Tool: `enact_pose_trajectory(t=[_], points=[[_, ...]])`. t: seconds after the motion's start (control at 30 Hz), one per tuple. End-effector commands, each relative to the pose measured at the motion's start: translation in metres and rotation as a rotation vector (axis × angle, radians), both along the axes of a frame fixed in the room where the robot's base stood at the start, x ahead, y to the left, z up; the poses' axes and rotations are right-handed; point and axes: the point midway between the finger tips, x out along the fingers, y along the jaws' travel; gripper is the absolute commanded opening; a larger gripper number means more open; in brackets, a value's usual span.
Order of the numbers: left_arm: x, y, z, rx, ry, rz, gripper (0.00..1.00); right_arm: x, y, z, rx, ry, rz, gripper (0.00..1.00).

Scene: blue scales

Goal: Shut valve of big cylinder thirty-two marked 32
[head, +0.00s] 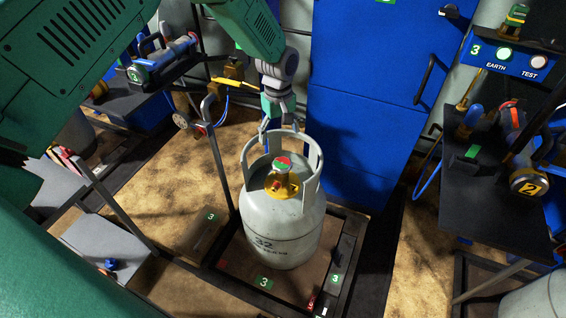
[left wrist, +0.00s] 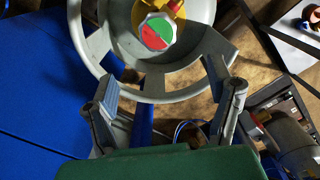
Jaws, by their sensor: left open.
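The big cylinder (head: 290,238) is pale grey, marked 32, and stands upright on a low platform (head: 240,262). Its valve knob (head: 282,163), red and green on top, sits above a yellow fitting (head: 281,185) inside the raised collar (head: 315,160). The knob (left wrist: 157,32) also shows in the left wrist view, beyond the collar's rim (left wrist: 165,97). My left gripper (head: 281,128) is open and empty at the far side of the collar. Its fingers (left wrist: 163,85) are spread by the rim, apart from the knob; I cannot tell if they touch the collar. My right gripper is not in view.
A blue cabinet (head: 365,100) stands behind the cylinder. A black bench (head: 495,190) with tools and an EARTH/TEST panel (head: 510,58) is at the right. A metal handle frame (head: 218,165) rises left of the cylinder. A grey box (head: 105,245) lies at lower left.

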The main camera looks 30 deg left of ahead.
Motion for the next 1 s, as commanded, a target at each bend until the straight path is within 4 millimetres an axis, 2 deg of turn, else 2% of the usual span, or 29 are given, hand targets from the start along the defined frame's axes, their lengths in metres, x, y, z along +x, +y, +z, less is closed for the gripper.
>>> enact_pose_trajectory(t=[0.03, 0.3, 0.5, 0.7, 0.97, 1.0], points=[[-0.001, -0.002, -0.013, 0.002, 0.003, -0.002, 0.75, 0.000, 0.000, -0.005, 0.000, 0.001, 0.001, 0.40], [0.000, -0.010, -0.070, 0.012, 0.003, -0.004, 0.75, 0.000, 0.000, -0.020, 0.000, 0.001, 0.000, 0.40], [0.000, -0.009, -0.100, 0.012, 0.000, -0.003, 0.75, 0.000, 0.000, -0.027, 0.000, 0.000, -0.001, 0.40], [0.000, -0.008, -0.112, 0.009, 0.000, -0.004, 0.75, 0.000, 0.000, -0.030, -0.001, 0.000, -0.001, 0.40], [0.000, -0.008, -0.113, 0.012, -0.001, -0.004, 0.75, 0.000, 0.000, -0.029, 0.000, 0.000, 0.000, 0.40], [0.000, -0.008, -0.113, 0.012, -0.001, -0.004, 0.68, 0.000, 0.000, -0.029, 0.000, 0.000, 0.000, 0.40]])
